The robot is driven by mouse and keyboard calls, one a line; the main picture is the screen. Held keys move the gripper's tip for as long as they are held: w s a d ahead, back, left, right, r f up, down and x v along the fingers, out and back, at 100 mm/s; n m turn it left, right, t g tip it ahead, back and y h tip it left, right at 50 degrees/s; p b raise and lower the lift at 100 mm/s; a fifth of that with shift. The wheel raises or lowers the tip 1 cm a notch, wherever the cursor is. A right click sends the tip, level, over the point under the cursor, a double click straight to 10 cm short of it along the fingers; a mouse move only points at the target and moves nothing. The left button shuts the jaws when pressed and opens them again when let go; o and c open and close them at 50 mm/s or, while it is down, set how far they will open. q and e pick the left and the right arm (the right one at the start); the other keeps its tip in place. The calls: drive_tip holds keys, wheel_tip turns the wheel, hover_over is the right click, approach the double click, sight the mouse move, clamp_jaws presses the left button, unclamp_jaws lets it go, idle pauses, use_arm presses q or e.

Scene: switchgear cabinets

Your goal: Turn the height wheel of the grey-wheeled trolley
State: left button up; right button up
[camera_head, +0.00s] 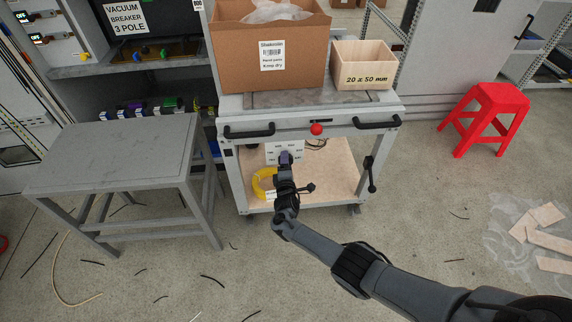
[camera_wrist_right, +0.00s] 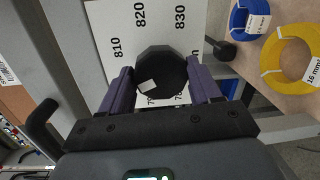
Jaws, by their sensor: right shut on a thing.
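The grey trolley (camera_head: 305,125) stands in the middle of the head view, with two black handles and a red knob at its front. Its white scale plate (camera_head: 271,149) sits below the top; in the right wrist view the plate (camera_wrist_right: 118,22) reads 810, 820 and 830. The height wheel (camera_wrist_right: 160,75) is a dark round knob with a small pale mark, in front of that plate. My right gripper (camera_head: 285,158) is shut on the wheel, one purple finger at each side. In the head view the gripper hides the wheel. My left gripper is not in view.
A cardboard box (camera_head: 240,52) and a wooden box (camera_head: 350,72) stand on the trolley. A yellow coil (camera_head: 262,184) lies on its lower shelf. A black lever (camera_head: 370,174) hangs at its right. A grey table (camera_head: 110,155) is at left, a red stool (camera_head: 488,112) at right.

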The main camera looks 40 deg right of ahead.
drive_tip(key=shift+s+f, duration=0.1)
drive_tip(key=shift+f, duration=0.15)
drive_tip(key=o, duration=1.1)
drive_tip(key=shift+c, duration=0.2)
drive_tip(key=shift+r, duration=0.15)
drive_tip(key=p+v, duration=0.6)
drive_tip(key=v, duration=0.4)
drive_tip(key=shift+s+a+p, duration=0.15)
drive_tip(key=shift+a+p, duration=0.15)
drive_tip(key=shift+p, duration=0.1)
